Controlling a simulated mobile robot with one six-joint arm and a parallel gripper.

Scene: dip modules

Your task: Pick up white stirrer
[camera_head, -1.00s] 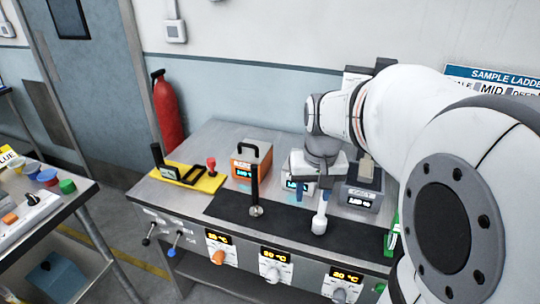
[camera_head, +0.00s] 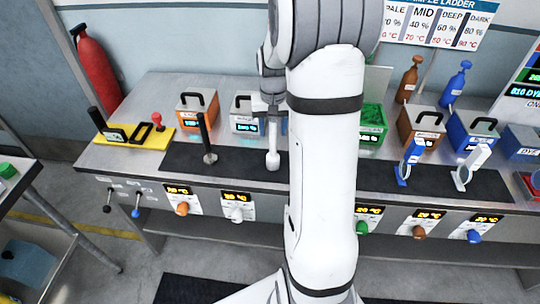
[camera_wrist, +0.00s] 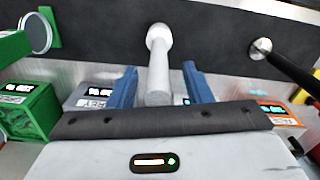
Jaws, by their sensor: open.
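The white stirrer (camera_head: 273,158) stands upright on the black mat (camera_head: 240,160), its wide foot down. In the wrist view the stirrer (camera_wrist: 158,62) has its handle between the two blue fingers, with gaps on both sides. My gripper (camera_wrist: 160,78) is open around the upper handle and does not visibly grip it. In the head view my gripper (camera_head: 271,112) is above the stirrer, its fingers partly hidden by my arm.
A black-handled stirrer (camera_head: 208,145) stands to the left on the mat. Behind are an orange box (camera_head: 197,112), a grey box (camera_head: 244,122) and a green box (camera_head: 372,125). Blue and white ring-ended tools (camera_head: 403,172) stand to the right.

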